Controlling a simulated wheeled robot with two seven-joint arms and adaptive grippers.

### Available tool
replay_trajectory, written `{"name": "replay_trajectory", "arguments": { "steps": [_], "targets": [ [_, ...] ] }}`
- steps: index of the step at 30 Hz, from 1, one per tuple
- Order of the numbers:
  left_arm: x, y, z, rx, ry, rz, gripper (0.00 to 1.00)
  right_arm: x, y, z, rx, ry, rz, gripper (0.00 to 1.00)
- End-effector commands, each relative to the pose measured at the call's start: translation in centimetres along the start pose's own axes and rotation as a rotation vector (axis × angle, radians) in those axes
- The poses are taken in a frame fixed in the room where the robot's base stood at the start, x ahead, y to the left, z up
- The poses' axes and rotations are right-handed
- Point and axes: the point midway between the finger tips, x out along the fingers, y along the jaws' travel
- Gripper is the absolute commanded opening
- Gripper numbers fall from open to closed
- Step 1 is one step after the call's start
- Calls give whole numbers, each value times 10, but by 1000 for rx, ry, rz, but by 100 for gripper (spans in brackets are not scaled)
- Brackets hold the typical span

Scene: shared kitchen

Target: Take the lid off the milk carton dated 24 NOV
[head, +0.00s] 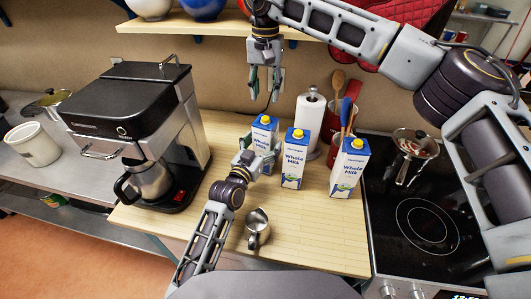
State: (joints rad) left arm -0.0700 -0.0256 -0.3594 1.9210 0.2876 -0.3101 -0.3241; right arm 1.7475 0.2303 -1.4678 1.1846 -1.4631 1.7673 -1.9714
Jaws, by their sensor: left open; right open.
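Three blue-and-white Whole Milk cartons with yellow caps stand upright on the wooden counter: a left one (264,127), a middle one (292,168) and a right one (348,170). All three caps are on: left (265,119), middle (298,133) and right (357,143). No date is legible on any of them. My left gripper (257,146) is open at the left carton and covers part of its front; I cannot tell whether it touches it. My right gripper (264,94) is open and empty, pointing down in the air above the left carton's cap.
A coffee machine (130,105) with a steel pot stands at the left. A small metal pitcher (258,228) is in front of the cartons. A paper towel holder (310,115) and utensils (346,112) stand behind. A stove (425,215) with a pan is at the right.

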Motion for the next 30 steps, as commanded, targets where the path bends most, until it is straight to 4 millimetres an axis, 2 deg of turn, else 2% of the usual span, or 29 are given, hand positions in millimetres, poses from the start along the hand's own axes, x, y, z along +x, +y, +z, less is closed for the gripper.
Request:
{"name": "replay_trajectory", "arguments": {
  "steps": [7,19,30],
  "targets": [
    [15,0,0,-2,1,0,87,0,0,0,0,0,0,40],
    [18,0,0,-1,0,0,87,0,0,0,0,0,0,40],
    [17,0,0,-1,0,0,40,0,0,0,0,0,0,40]
  ]
}}
